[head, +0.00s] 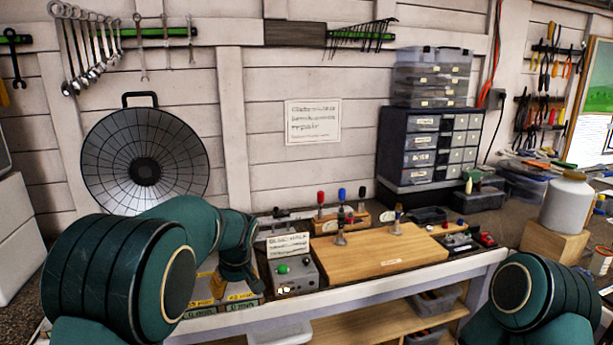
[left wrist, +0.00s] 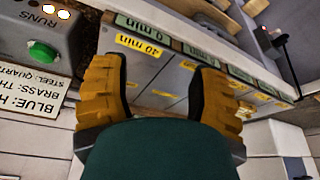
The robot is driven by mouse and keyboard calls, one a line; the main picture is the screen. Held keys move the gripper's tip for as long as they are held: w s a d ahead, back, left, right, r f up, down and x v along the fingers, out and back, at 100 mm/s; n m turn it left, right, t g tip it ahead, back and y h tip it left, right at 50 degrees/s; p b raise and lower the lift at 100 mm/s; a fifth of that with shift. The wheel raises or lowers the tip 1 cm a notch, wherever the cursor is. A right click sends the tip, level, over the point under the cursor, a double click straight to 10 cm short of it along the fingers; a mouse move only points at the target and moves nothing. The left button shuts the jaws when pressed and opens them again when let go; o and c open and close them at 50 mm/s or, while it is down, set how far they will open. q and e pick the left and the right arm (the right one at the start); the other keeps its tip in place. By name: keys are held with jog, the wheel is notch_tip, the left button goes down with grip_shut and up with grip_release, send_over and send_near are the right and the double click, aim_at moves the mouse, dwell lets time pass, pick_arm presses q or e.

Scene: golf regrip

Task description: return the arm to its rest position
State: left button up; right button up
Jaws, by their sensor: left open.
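My left arm comes in from the left in the head view and bends down beside the grey button box. Its gripper is low at the end of the arm there, mostly hidden by my own wrist. In the left wrist view my left gripper (left wrist: 158,70) shows two ridged orange-yellow fingers spread wide. Nothing is held between them. Behind the fingers lies a row of grey compartments (left wrist: 160,72) with yellow and green time labels; contact with them cannot be told. My right arm shows at the lower right of the head view, but its gripper is out of sight.
The grey button box (head: 292,272) with a green button stands just right of my left wrist. A wooden board (head: 385,257) lies on the bench with upright tools around it. A drawer cabinet (head: 425,145) and a white jar (head: 567,203) stand farther right.

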pick_arm(q)
jog(key=shift+m+g+h, duration=0.5)
jog(key=shift+m+h, duration=0.1)
jog(key=shift+h, duration=0.1)
jog(key=f, duration=0.3)
jog(key=s+f, duration=0.1)
jog(key=f, duration=0.6)
jog(key=shift+s+a+f, duration=0.35)
jog(key=shift+f, duration=0.05)
jog(key=s+d+f+m+h, duration=0.1)
jog(key=s+d+f+h, duration=0.1)
jog(key=s+f, duration=0.6)
jog(key=s+d+f+m+h, duration=0.1)
jog(key=s+d+f+m, duration=0.1)
jog(key=s+f, duration=0.55)
jog(key=s+d+f+h, duration=0.1)
jog(key=s+d, duration=0.2)
jog(key=s, duration=0.8)
jog(key=shift+s+d+f+m+g+h, duration=0.2)
jog(key=shift+s+d+m+g+h, duration=0.1)
jog(key=shift+m+h, duration=0.1)
